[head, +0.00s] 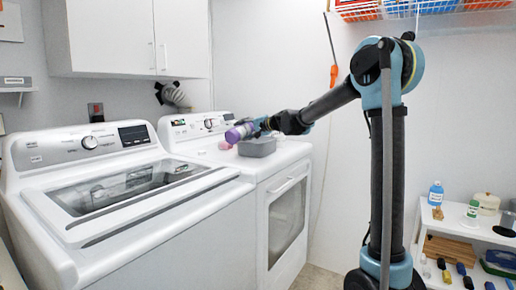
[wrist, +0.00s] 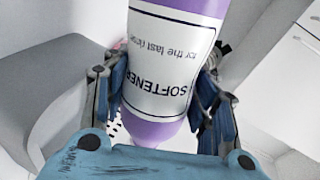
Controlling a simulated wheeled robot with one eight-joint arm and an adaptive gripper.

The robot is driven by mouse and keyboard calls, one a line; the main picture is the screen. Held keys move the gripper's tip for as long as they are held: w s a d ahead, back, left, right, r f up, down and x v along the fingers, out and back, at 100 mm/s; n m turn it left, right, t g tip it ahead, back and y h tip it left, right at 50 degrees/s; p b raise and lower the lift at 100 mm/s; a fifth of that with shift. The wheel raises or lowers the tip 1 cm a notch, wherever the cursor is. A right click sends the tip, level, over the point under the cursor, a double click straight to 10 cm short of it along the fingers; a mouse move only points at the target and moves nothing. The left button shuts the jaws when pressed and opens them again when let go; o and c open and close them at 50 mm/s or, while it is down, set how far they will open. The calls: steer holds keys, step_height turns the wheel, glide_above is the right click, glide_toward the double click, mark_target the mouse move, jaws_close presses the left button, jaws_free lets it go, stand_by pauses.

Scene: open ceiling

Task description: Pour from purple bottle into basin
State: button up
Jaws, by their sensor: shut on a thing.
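The purple bottle (head: 238,132) is in my gripper (head: 262,124) above the dryer top in the head view, tilted well over to the left. In the wrist view the bottle (wrist: 165,60) fills the middle, with a white label reading "SOFTENER", and my gripper's fingers (wrist: 158,105) press on both its sides. The grey basin (head: 257,147) sits on the dryer top just below and right of the bottle's visible end. I cannot tell whether anything flows from the bottle.
A small pink thing (head: 225,145) lies on the dryer (head: 285,165) left of the basin. The washer (head: 110,200) stands at the left. A white shelf (head: 455,232) with bottles and brushes is at the right. A wall cabinet (head: 130,38) hangs above.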

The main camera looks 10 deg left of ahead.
steer(key=shift+w+m, duration=0.2)
steer(key=shift+m, duration=0.1)
steer(key=shift+w+d+r+m+g+p, duration=0.1)
steer(key=shift+m+g+p, duration=0.25)
steer(key=shift+m, duration=0.25)
steer(key=shift+w+d+m+g+p, duration=0.1)
steer(key=shift+m+g+p, duration=0.25)
steer(key=shift+m, duration=0.25)
stand_by(1.1)
steer(key=shift+w+d+r+m+g+y+p, duration=0.1)
steer(key=shift+w+m+g+y+p, duration=0.3)
steer(key=shift+m, duration=0.4)
stand_by(0.9)
steer(key=shift+s+a+n+t, duration=0.2)
steer(key=shift+s+n+t, duration=0.25)
steer(key=shift+n, duration=0.35)
steer(key=shift+s+f+n+t+h, duration=0.2)
steer(key=shift+n+t+h, duration=0.3)
steer(key=shift+n, duration=0.6)
